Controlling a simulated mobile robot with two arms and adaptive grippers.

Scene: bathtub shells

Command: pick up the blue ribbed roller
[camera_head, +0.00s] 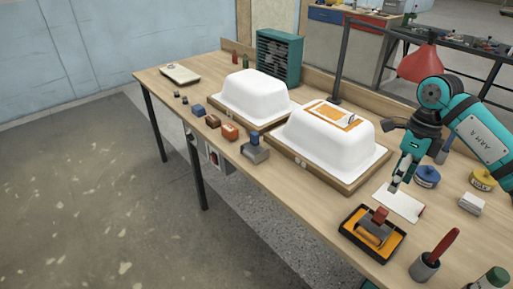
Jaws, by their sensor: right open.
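I cannot make out for sure which thing is the blue ribbed roller. A grey tool with a blue top (255,148) stands at the table's front edge, before the white tub shells; its ribs are too small to tell. A grey roller with a red handle (375,229) lies in a black tray with orange in it (347,229). My right gripper (394,188) is open, pointing down over a white sheet (405,207), behind the tray and apart from both rollers-like tools. My left gripper is not in view.
Two white tub shells (255,98) (318,147) on wooden bases fill the middle. Small blocks (213,121) line the front edge. A blue-labelled tin (427,176), yellow tin (483,180), red lamp (420,63) and grey cup (425,266) crowd the right.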

